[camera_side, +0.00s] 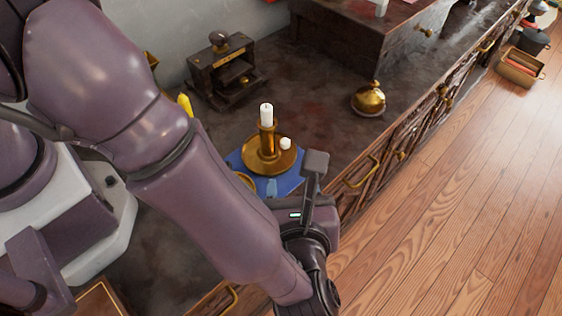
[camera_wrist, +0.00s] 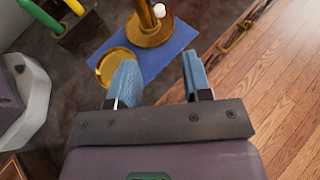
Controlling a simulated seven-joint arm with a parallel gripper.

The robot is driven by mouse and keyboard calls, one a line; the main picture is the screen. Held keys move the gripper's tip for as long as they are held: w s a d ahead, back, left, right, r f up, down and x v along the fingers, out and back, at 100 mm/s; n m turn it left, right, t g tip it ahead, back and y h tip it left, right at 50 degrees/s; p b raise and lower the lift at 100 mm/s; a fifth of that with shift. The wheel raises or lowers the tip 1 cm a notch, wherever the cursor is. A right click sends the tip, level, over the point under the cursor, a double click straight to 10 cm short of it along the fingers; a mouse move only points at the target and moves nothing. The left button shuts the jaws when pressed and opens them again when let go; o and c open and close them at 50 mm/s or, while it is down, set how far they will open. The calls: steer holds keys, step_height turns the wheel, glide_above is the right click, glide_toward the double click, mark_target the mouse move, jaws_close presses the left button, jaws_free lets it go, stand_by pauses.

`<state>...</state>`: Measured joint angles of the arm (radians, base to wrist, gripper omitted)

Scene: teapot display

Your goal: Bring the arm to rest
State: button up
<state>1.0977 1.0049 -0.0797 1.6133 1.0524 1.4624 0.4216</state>
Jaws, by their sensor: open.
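My gripper (camera_wrist: 158,82) shows in the wrist view with its two blue fingers spread apart and nothing between them. It hangs over the front edge of the counter, near a blue mat (camera_wrist: 178,45). In the side view my arm hides most of the gripper, and a bluish fingertip (camera_side: 271,187) seems to show near the mat (camera_side: 290,184). A brass candlestick (camera_side: 268,158) with a white candle stands on the mat, beyond the fingers. A round brass dish (camera_wrist: 112,66) lies at the mat's left, partly behind the left finger.
A gold domed pot (camera_side: 369,99) stands on the dark counter (camera_side: 320,110). A dark box-like device (camera_side: 225,72) stands at the back. A holder (camera_wrist: 78,30) with green and yellow sticks is left of the mat. Wooden floor (camera_side: 450,190) lies open to the right.

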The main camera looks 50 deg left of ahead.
steer(key=s+a+r+n+g+h, duration=0.1)
steer(key=s+a+r+n+h, duration=0.1)
steer(key=a+r+n, duration=0.6)
steer(key=s+a+r+n+g+h, duration=0.1)
steer(key=s+a+r+n+h, duration=0.2)
steer(key=a+r+n, duration=0.4)
steer(key=s+a+r+n+g+h, duration=0.1)
steer(key=s+a+r+n+h, duration=0.2)
steer(key=a+r+n+h, duration=0.2)
steer(key=a+r+n, duration=0.3)
steer(key=a+n, duration=0.3)
steer(key=a, duration=0.2)
steer(key=shift+s+a+r, duration=0.25)
steer(key=shift+a+r, duration=0.1)
